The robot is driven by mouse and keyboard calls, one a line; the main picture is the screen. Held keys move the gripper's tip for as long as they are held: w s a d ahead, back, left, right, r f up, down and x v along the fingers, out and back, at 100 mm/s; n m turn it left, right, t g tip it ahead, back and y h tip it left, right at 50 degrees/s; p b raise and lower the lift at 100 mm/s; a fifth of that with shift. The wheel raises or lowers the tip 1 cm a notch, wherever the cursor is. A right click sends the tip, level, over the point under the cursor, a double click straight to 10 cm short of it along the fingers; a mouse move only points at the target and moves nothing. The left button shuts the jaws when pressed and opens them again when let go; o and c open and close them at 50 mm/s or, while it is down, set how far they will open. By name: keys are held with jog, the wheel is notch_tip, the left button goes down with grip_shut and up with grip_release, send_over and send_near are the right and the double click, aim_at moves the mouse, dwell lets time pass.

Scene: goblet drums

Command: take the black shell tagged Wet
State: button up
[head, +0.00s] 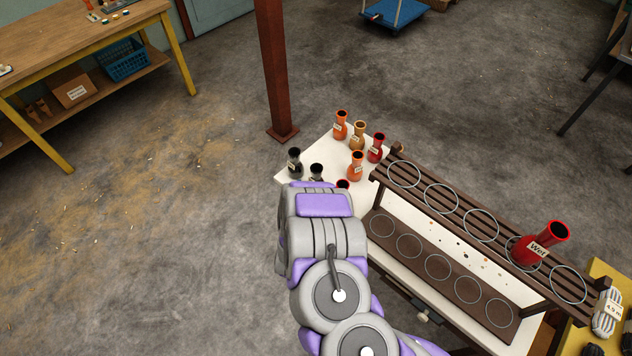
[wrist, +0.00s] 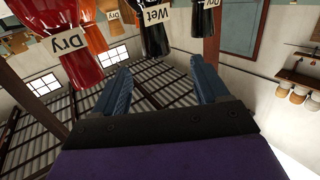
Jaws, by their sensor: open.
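In the wrist view, which is upside down, the black shell tagged Wet (wrist: 153,38) hangs at the top centre, beyond the gap between my fingers. My gripper (wrist: 160,82) is open and empty, apart from the shell. Another black shell tagged Dry (wrist: 206,18) is just to its right. In the head view two black shells, one at the left (head: 293,163) and one closer to my arm (head: 316,172), stand on the white table (head: 290,178); their tags are too small to read there. My arm hides the gripper in the head view.
A red shell tagged Dry (wrist: 68,55) and an orange shell (wrist: 95,35) are left of the Wet one in the wrist view. A dark slatted rack (head: 440,200) with ring marks holds a red shell tagged Wet (head: 525,252). A rust-brown post (head: 272,70) stands behind the table.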

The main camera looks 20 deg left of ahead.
aim_at(315, 174)
jog(key=shift+x, duration=1.9)
jog(key=x, duration=0.2)
jog(key=b+x, duration=0.1)
jog(key=x, duration=0.1)
jog(key=shift+w+d, duration=0.15)
jog(key=shift+d, duration=0.1)
jog(key=shift+w+a, duration=0.1)
jog(key=shift+w, duration=0.2)
jog(key=shift+c, duration=0.2)
grip_shut()
